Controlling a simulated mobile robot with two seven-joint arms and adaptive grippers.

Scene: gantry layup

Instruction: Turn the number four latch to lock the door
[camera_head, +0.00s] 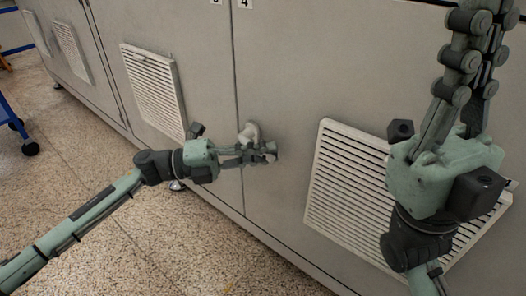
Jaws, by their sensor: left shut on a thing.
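The number four label (245,4) is at the top of a grey cabinet door (300,70). A light grey latch (249,132) sits on the door beside the vertical seam, below the label. My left gripper (268,153) reaches in from the left and is shut on the latch, covering its lower part. My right gripper (474,50) is raised in front of the door at the right, pointing up. Its fingertips run to the top edge of the view, and I cannot tell whether they are open or shut.
White vent grilles (152,84) are set in the cabinet doors, one partly behind my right arm. Another label (215,2) is left of the seam. A blue cart (12,118) with dark wheels stands at the far left.

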